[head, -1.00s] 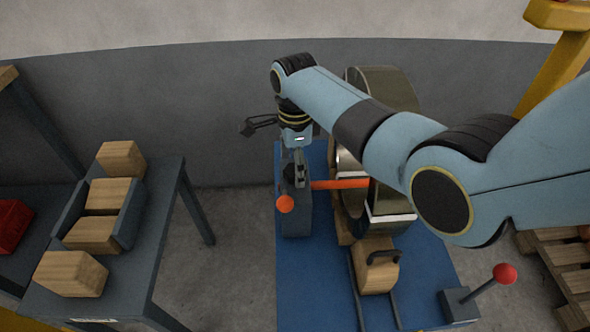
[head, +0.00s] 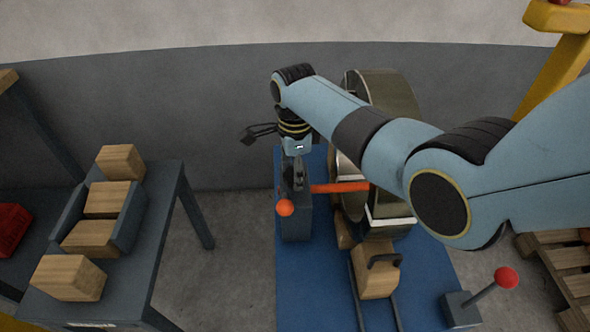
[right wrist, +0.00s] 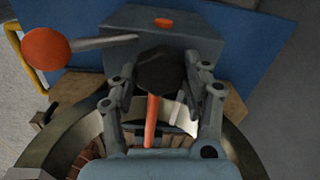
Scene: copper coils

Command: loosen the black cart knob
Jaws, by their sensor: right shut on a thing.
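The black knob (right wrist: 160,68) sits on the grey block (right wrist: 190,45) of the blue cart (right wrist: 255,50), in the right wrist view. My right gripper (right wrist: 160,82) is shut on it, with one finger on each side. In the head view my right gripper (head: 298,178) points down at the grey block (head: 297,222), and the knob is mostly hidden by the fingers. An orange rod (head: 340,187) runs from near the block toward the copper coil (head: 388,92). My left gripper is not in view.
An orange ball lever (head: 285,208) sticks out from the block close to my right gripper. A wooden chock (head: 374,283) with a black handle sits on the cart. A red ball lever (head: 506,277) stands at its front right. A table with wooden blocks (head: 68,277) is at left.

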